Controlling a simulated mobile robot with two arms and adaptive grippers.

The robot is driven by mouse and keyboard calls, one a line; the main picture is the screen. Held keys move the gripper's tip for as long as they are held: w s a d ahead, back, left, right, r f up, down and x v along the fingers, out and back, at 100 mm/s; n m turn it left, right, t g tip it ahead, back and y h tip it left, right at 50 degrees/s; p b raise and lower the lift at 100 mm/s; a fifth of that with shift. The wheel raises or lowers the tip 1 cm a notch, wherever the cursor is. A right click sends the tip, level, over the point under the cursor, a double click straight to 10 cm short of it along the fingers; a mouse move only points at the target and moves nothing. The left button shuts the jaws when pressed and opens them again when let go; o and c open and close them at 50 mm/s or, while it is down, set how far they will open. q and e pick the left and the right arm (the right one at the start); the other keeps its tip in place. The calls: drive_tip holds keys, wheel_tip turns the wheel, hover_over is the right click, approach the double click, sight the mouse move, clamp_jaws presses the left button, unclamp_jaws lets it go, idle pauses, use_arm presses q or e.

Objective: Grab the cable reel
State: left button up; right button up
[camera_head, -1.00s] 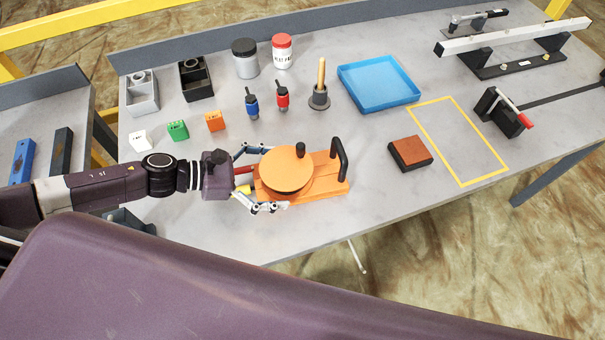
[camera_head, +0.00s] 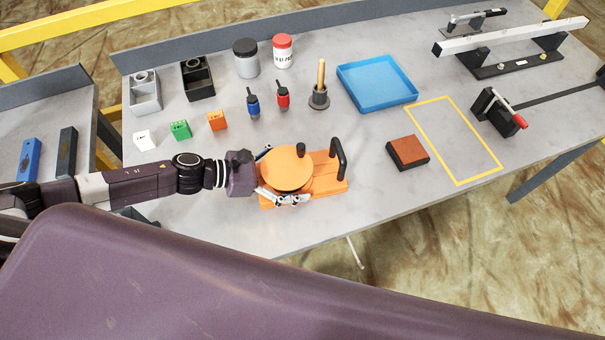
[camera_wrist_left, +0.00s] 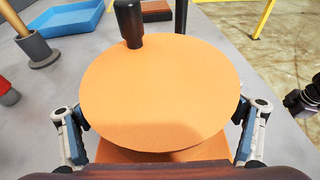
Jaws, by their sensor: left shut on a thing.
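The cable reel (camera_head: 287,167) is an orange disc with a black crank knob, on an orange base with a black handle (camera_head: 339,158) at its right end. It sits on the grey workbench. My left gripper (camera_head: 277,174) reaches it from the left with one finger on each side of the disc. In the left wrist view the reel (camera_wrist_left: 160,80) fills the middle, and the left gripper (camera_wrist_left: 160,125) is shut on it; the exact contact points are partly hidden.
A blue tray (camera_head: 377,101), a brown block (camera_head: 407,153) and a yellow outlined rectangle (camera_head: 440,175) lie to the right. Red and blue tools, small blocks, jars (camera_head: 245,58) and bins (camera_head: 145,92) stand behind. The bench's front edge is close below the reel.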

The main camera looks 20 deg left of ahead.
use_arm(q)
drive_tip(key=c, duration=0.7)
drive_tip(key=shift+w+d+r, duration=0.1)
drive_tip(key=shift+r, duration=0.05)
drive_tip(key=shift+c, duration=0.9)
